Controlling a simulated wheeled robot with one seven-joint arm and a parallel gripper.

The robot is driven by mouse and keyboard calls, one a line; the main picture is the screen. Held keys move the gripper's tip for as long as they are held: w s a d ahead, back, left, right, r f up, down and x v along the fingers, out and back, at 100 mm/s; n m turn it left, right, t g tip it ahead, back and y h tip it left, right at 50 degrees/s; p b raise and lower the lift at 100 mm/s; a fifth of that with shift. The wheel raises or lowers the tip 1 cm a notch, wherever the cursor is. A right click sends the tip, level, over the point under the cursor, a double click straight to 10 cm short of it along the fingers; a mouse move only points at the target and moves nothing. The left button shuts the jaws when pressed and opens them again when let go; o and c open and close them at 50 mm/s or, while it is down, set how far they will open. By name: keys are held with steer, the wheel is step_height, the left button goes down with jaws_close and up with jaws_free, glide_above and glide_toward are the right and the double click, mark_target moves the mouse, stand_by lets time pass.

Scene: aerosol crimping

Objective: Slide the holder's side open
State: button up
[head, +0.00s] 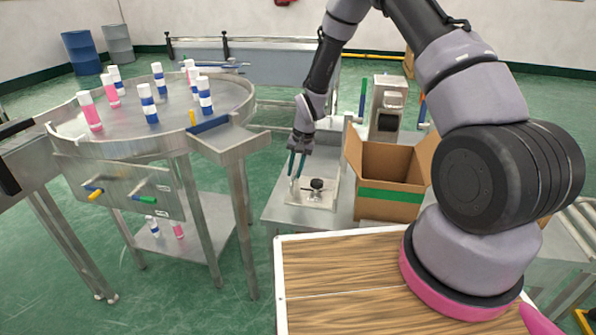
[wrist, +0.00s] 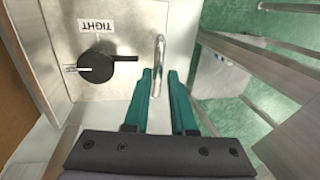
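The holder (head: 318,203) is a pale metal plate fixture on a low metal table. A black knob (head: 316,184) stands on it. In the wrist view the knob (wrist: 110,68) has a pale pointer to the left, beneath a "TIGHT" label (wrist: 96,26). A bent metal rod handle (wrist: 158,52) rises at the plate's right edge. My gripper (head: 296,177) has teal fingers pointing down at the holder's left side. In the wrist view my gripper (wrist: 160,76) is open, with the rod's lower end between the fingertips. I cannot tell if they touch it.
An open cardboard box (head: 390,205) with a green band stands right of the holder. A round metal table (head: 160,125) with several pink and blue-banded cans is at left. A wood-topped surface (head: 335,265) is in front. Green floor shows between the tables.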

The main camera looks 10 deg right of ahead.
steer(key=shift+o, duration=1.2)
steer(key=shift+a, duration=0.2)
steer(key=shift+d, duration=0.1)
step_height(320, 180, up, 11)
steer(key=d, duration=0.2)
steer(key=shift+s+f, duration=0.2)
steer(key=shift+s, duration=0.1)
